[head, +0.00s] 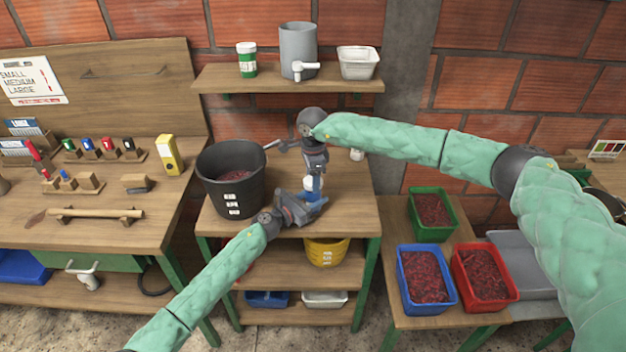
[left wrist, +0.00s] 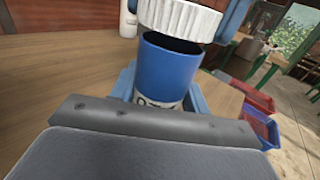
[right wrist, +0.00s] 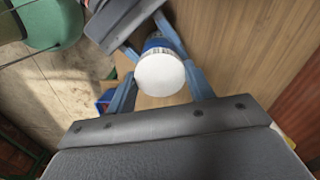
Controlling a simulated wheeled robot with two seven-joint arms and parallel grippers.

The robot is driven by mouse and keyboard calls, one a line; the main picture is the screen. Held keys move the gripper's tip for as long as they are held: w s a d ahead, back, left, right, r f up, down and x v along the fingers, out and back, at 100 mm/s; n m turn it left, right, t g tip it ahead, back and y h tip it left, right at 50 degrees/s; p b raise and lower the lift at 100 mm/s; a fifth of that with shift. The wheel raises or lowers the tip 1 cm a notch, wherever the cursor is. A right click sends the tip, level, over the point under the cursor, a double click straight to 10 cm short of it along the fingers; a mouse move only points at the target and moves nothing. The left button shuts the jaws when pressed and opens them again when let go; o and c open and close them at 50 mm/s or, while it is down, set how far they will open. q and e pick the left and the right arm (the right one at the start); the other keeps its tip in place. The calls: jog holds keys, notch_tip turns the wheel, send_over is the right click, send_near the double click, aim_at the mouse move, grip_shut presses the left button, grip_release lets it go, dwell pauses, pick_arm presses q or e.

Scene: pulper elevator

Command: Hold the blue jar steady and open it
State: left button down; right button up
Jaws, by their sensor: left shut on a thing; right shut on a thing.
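The blue jar (left wrist: 165,75) stands upright on the wooden table; it also shows in the head view (head: 313,197), partly hidden by my grippers. My left gripper (head: 308,203) is shut around the jar's body from the side. The white ribbed lid (left wrist: 180,18) is above the jar's mouth, slightly tilted, with a dark gap between it and the blue rim. My right gripper (right wrist: 160,76) is above and shut on the lid, with blue fingers on either side. In the right wrist view the lid's round top (right wrist: 160,74) faces the camera, over a strip of blue jar.
A black bucket (head: 231,200) with red contents stands left of the jar. A shelf (head: 285,86) above holds a grey tank (head: 298,52), a green-and-white jar (head: 247,62) and a white tub (head: 357,63). Crates with red contents, including a blue one (head: 401,282), stand at the right.

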jog(key=shift+r, duration=0.15)
jog(key=shift+r, duration=1.9)
pick_arm(q)
jog(key=c, duration=0.6)
grip_release()
jog(key=shift+c, duration=0.2)
